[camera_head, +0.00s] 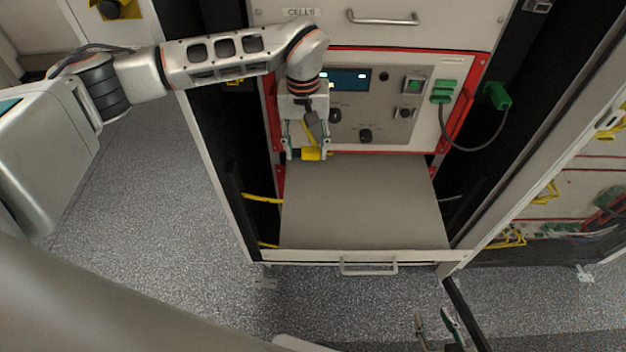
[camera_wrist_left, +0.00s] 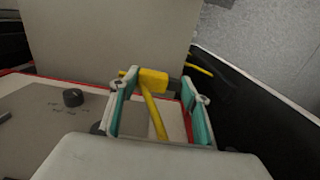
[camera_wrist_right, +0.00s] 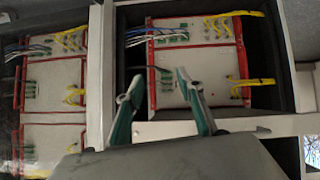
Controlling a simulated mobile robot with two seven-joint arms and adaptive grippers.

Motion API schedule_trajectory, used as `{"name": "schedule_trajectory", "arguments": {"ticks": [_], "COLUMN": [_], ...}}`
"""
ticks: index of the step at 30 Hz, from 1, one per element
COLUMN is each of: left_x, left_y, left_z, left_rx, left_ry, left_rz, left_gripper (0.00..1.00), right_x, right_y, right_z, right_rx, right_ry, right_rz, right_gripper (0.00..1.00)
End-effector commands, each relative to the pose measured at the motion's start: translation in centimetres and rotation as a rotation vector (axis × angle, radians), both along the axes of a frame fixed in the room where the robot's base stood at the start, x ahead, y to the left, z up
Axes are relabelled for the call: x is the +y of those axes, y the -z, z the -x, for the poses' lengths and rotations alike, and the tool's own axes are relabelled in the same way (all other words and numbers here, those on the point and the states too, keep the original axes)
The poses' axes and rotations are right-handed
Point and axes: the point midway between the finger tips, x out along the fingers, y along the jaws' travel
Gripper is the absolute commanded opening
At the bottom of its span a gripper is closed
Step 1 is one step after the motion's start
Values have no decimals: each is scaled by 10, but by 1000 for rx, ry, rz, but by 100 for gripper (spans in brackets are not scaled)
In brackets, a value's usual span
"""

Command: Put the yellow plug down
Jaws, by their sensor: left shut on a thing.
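The yellow plug (camera_head: 311,154) is between the fingers of my left gripper (camera_head: 305,154), above the back left of the grey pull-out shelf (camera_head: 365,205). In the left wrist view the plug (camera_wrist_left: 153,79) sits between the two fingertips of my left gripper (camera_wrist_left: 155,88), and its yellow cable runs back toward the palm. I cannot tell whether the plug touches the shelf. My right gripper (camera_head: 436,320) is low at the front right, apart from the shelf. In the right wrist view its fingers (camera_wrist_right: 156,85) are spread and empty.
The instrument panel (camera_head: 380,105) with knobs and a display stands behind the shelf. A green plug (camera_head: 497,96) with a dark cable hangs at its right. The shelf's front handle (camera_head: 368,267) faces me. The shelf top is bare. An open rack door (camera_head: 545,150) stands at the right.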

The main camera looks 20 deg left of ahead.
Motion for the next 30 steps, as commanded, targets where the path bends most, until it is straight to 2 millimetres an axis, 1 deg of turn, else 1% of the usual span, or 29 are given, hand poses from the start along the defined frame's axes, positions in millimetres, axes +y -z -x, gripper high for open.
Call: {"name": "schedule_trajectory", "arguments": {"ticks": [1,3,6,9,17,21,24,30], "left_x": [-1,-1,-1,-1,-1,-1,-1,0], "left_y": [16,33,53,66,83,104,116,116], "left_z": [2,2,1,1,0,1,1,0], "left_rx": [7,7,5,3,1,4,3,-2], "left_ry": [0,1,0,0,1,1,0,2], "left_rz": [2,2,2,2,1,2,2,0], "left_gripper": [24,24,24,24,24,24,24,24], "right_x": [-1,-1,-2,-3,-3,-4,-4,-4], "right_y": [1,1,0,0,1,6,8,6], "right_z": [-1,-2,-4,-5,-7,-5,-4,-5], "right_rx": [0,-4,-9,-12,-14,-9,-7,-9], "right_ry": [0,0,1,2,2,0,-1,0], "right_rz": [1,3,5,7,9,12,14,14], "right_gripper": [37,37,37,37,37,37,37,37]}}
